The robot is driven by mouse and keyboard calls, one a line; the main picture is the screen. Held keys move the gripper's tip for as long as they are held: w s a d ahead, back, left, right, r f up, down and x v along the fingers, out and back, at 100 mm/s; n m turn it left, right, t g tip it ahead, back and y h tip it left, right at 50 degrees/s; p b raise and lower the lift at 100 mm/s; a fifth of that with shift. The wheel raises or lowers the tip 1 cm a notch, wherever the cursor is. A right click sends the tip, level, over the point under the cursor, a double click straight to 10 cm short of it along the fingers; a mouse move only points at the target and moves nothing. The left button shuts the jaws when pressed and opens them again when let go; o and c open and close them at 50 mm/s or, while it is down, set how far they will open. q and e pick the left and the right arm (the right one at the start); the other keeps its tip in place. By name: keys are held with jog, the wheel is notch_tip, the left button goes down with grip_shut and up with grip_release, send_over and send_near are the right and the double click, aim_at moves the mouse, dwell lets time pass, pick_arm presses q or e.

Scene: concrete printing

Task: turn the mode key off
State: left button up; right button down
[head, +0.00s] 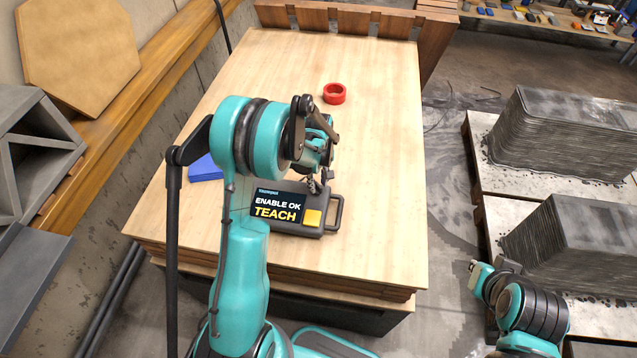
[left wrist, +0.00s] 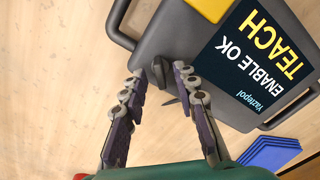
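The dark teach pendant (head: 300,231) lies on the wooden table, its screen reading "ENABLE OK" and "TEACH", with a yellow button beside the screen. In the left wrist view the pendant (left wrist: 185,38) shows upside down. The dark mode key (left wrist: 164,76) stands at the pendant's edge, between my left fingertips. My left gripper (left wrist: 160,73) is open, with one finger on each side of the key; I cannot tell whether either touches it. In the head view my left gripper (head: 318,184) is over the pendant's far edge and hides the key. My right gripper is not clearly visible.
A red ring (head: 334,94) lies farther back on the table (head: 385,150). A blue stack (head: 205,168) lies left of the pendant, partly behind my left arm. Layered grey concrete prints (head: 565,130) stand on pallets at right. The table's right side is clear.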

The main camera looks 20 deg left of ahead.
pick_arm(q)
grip_shut()
jog(key=shift+f+m, duration=0.1)
jog(key=shift+m, duration=0.2)
jog(key=m+b, duration=0.2)
jog(key=m, duration=0.1)
jog(key=m+b, duration=0.2)
jog(key=m, duration=0.3)
dwell(0.4)
jog(key=shift+m, duration=0.3)
dwell(0.3)
grip_release()
